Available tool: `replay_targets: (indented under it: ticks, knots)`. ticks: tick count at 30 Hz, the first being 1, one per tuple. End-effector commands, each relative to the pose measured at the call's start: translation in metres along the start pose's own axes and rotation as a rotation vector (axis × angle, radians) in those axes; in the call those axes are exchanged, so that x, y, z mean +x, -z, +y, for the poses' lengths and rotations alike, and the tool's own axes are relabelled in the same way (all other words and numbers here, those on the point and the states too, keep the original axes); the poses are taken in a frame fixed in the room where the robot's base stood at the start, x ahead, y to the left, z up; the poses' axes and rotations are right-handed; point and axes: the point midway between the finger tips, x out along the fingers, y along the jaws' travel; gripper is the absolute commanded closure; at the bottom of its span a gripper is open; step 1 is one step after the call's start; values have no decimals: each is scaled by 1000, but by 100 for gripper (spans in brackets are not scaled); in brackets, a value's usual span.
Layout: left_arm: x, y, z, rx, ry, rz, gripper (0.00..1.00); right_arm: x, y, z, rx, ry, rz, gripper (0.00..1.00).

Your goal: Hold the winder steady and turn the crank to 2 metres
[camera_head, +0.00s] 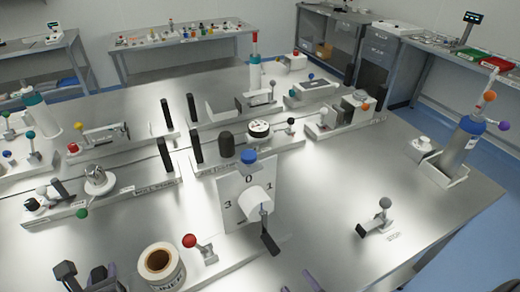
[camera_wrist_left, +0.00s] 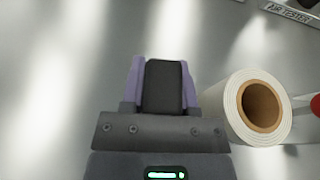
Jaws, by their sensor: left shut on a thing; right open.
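The winder (camera_head: 232,193) stands at the front middle in the head view, with a white upright plate marked 3, 0 and 1. A white drum (camera_head: 254,202) sticks out of the plate, and a dark crank handle (camera_head: 270,243) hangs low at its right. The lower dial mark is hidden. My left gripper (camera_head: 104,275), at the lower left, is shut on a black block-like grip (camera_wrist_left: 163,85), its purple fingers on both sides in the left wrist view. Whether this grip joins the winder is hidden. My right gripper (camera_head: 300,285) is open at the bottom edge, below the crank, mostly out of frame.
A white label roll (camera_head: 143,272) stands right of my left gripper; it also shows in the left wrist view (camera_wrist_left: 232,106). A red-knobbed lever (camera_head: 190,241) is beside it. A grey-knobbed device (camera_head: 384,204) stands at right. Several fixtures fill the table's back; the right front is fairly clear.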

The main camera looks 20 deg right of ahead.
Motion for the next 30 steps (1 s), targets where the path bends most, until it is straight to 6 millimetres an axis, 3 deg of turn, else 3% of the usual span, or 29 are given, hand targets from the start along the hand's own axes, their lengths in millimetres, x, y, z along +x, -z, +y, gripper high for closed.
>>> replay_targets:
  ticks: [1, 20, 21, 27, 30]
  knots:
    - [-2, 12, 0, 1, 2, 28, 100, 0, 1, 1, 0, 0, 0, 30]
    - [-4, 5, -1, 1, 3, 24, 100, 0, -7, -5, 0, 1, -1, 30]
    - [-4, 4, -1, 1, 3, 24, 60, 0, -7, -5, 0, 1, -1, 30]
    - [-4, 2, 0, 1, 2, 18, 21, 0, -7, -5, 0, 1, -1, 30]
    - [-3, 1, 0, 1, 1, 15, 21, 0, -7, -5, 0, 1, -1, 30]
